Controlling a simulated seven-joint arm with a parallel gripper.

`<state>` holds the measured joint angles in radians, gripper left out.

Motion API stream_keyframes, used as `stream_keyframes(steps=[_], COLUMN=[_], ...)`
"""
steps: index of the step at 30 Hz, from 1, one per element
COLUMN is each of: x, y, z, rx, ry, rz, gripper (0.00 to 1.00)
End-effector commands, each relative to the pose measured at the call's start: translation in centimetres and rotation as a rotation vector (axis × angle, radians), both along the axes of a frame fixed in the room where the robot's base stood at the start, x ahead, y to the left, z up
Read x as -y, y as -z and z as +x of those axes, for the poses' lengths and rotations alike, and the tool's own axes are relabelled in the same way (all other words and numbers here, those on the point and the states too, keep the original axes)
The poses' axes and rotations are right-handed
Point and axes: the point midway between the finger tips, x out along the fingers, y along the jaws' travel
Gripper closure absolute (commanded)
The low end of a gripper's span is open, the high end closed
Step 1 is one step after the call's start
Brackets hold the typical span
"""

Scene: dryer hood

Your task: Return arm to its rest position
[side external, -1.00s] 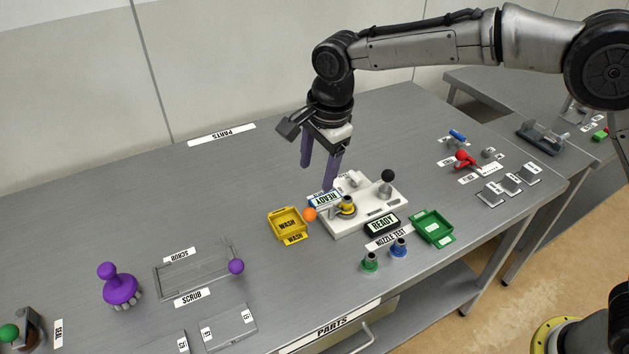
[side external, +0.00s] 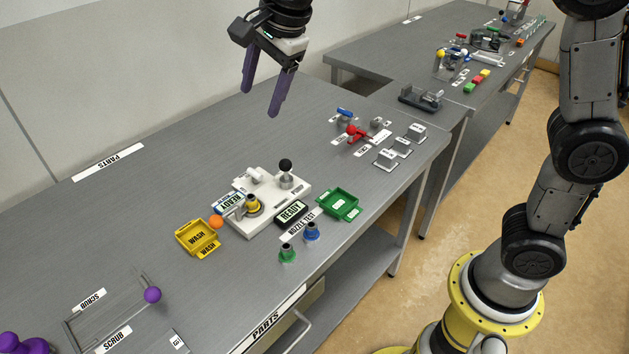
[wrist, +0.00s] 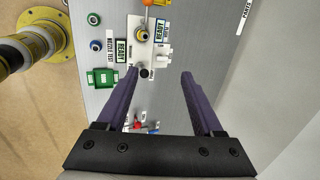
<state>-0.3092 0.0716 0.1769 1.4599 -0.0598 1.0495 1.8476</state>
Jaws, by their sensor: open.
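My gripper (side external: 260,97) hangs high above the far part of the grey table, with its two purple fingers spread and nothing between them. In the wrist view my gripper (wrist: 158,73) also shows open and empty. Below it and toward the front is the white nozzle test fixture (side external: 268,196), with a yellow nozzle (side external: 253,205) on it and a black-knobbed lever (side external: 285,167). My gripper is clear of all objects and of the table.
A yellow wash tray (side external: 198,238) stands left of the fixture and a green tray (side external: 338,204) right of it. Green (side external: 287,254) and blue (side external: 311,232) nozzles stand in front. A red-handled part (side external: 357,133) and grey blocks (side external: 400,147) lie further right. A second table (side external: 380,48) stands behind.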

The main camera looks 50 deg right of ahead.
Motion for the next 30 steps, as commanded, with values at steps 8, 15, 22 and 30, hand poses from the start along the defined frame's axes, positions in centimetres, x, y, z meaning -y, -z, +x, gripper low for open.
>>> stream_keyframes(steps=[8,15,22,30], x=[8.5,12.4,13.1,12.9], y=[-4.0,-1.1,4.5,7.0], z=[-10.8,-20.8,-26.9,-27.9], rx=[0.124,0.184,0.165,0.135], ry=[-0.191,-0.535,-0.961,-1.319], rz=[-0.119,-0.337,-0.545,-0.674], gripper=[0.31,0.31,0.31,0.31])
